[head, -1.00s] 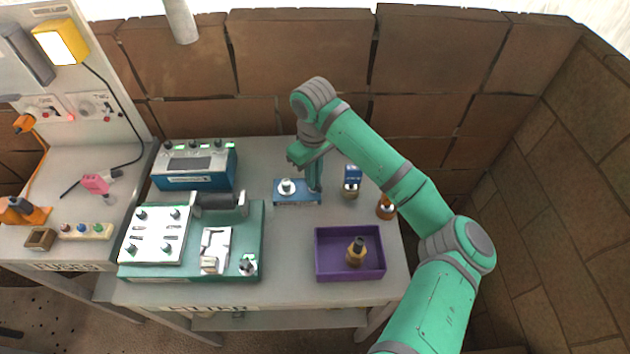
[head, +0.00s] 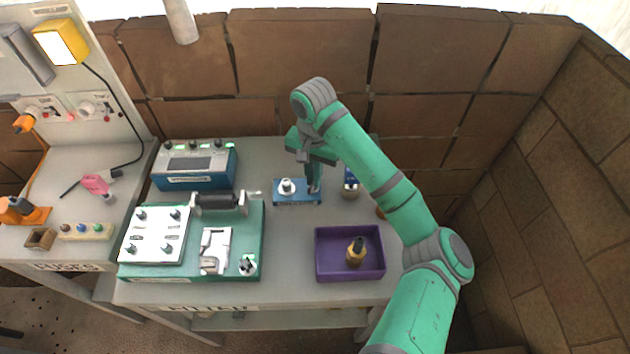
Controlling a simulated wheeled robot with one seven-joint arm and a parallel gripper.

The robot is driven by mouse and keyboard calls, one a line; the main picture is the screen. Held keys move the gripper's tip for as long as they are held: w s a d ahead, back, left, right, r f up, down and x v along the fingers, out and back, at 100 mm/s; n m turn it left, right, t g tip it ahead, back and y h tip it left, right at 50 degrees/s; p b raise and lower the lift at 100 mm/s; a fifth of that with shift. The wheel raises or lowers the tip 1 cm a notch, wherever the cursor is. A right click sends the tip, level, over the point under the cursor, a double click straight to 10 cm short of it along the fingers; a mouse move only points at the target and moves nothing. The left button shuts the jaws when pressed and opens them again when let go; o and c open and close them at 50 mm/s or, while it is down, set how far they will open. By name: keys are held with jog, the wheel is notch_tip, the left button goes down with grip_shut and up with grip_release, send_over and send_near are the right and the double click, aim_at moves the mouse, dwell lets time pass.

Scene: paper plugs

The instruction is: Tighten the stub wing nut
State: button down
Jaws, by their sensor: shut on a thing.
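A small blue block (head: 297,201) stands on the bench and bears a white round knob (head: 287,187) on its left part. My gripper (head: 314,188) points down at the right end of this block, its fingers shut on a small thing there. That thing sits where the stub wing nut would be; the fingers mostly hide it, so its shape and angle cannot be made out.
A blue-topped jar (head: 351,185) stands close right of my gripper. A purple tray (head: 322,271) holding a brown bottle (head: 356,251) is in front right. A green machine (head: 195,272) and a blue instrument box (head: 195,182) stand left. A brick wall is behind.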

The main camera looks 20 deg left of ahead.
jog(key=m, duration=0.6)
jog(key=shift+m, duration=0.3)
jog(key=m, duration=0.6)
jog(key=shift+r, duration=0.1)
jog(key=c, duration=2)
grip_release()
jog(key=shift+r, duration=1.95)
jog(key=shift+f, duration=0.2)
jog(key=shift+f, duration=1.85)
